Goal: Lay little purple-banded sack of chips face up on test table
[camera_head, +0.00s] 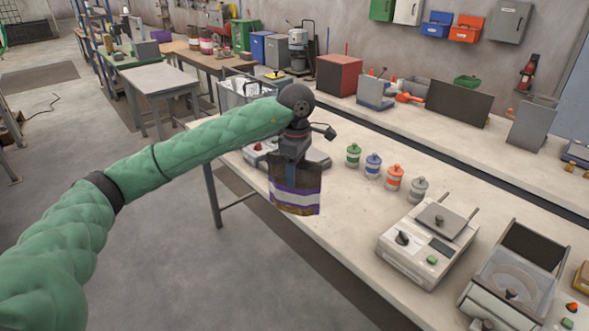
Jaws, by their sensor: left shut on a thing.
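A small brown sack with a white and purple band (296,197) hangs upright from my left gripper (294,160). The gripper is shut on the sack's top edge. The sack is in front of the near edge of a long pale table (340,225), and I cannot tell whether it is over the tabletop or just off its edge. Part of the table behind it is hidden by the sack and my left arm. My right gripper is not in view. I cannot tell which of the tables is the test table.
Several small lidded jars, green (353,156), blue (373,165), orange (394,177) and grey (419,189), stand in a row on the long table. A white bench device (428,243) and a grey machine (515,275) stand at right. A smaller grey table (160,80) stands back left.

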